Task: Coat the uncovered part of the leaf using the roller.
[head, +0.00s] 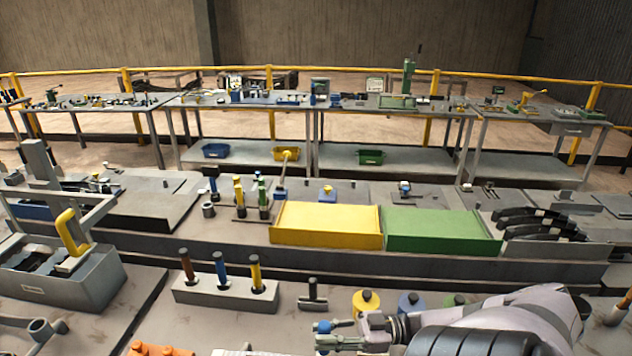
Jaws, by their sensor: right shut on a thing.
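My right gripper (328,335) is at the bottom centre, its arm coming in from the lower right. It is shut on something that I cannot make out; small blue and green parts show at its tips. I cannot clearly pick out the roller. Several dark curved leaves (540,222) with pale marks lie stacked at the right of the middle bench; I cannot tell whether the task's leaf is among them. My left gripper is out of view.
A block with three handled tools (222,287) stands left of my gripper. A yellow-topped pot (366,302) and a blue-topped one (411,303) stand just behind it. A yellow bin (326,226) and a green bin (442,231) lie farther back. A grey box (70,282) is at left.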

